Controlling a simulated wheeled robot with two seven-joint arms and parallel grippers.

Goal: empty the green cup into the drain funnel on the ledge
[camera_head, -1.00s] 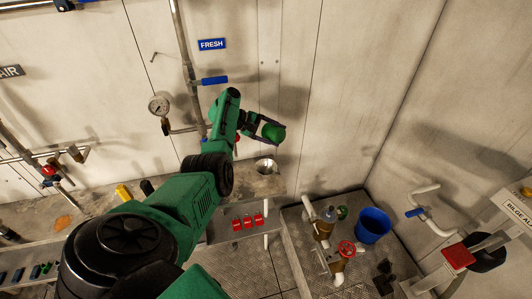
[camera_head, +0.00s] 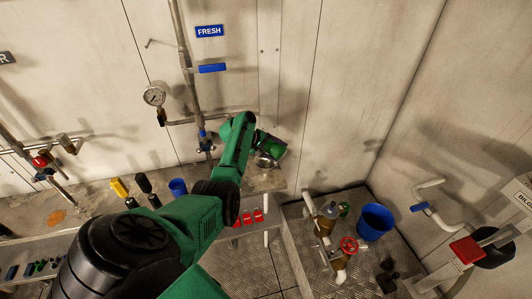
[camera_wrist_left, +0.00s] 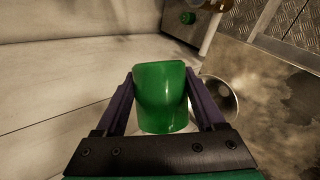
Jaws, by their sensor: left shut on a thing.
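My left gripper (camera_head: 262,141) is shut on the green cup (camera_head: 273,147), with its fingers on either side of it. The cup is held tilted, just above the drain funnel (camera_head: 264,162) on the ledge (camera_head: 265,183). In the left wrist view the cup (camera_wrist_left: 160,98) sits between the dark purple fingers. The round metal funnel (camera_wrist_left: 222,97) shows beside and partly behind the right finger there. I cannot tell whether any liquid is in the cup or leaving it. My right gripper is not in view.
Pipes with a gauge (camera_head: 153,96) and a blue lever (camera_head: 212,68) run along the wall behind. A blue cup (camera_head: 178,187) and yellow and black items stand on the ledge to the left. A blue bucket (camera_head: 375,222) and a red valve wheel (camera_head: 348,245) are lower right.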

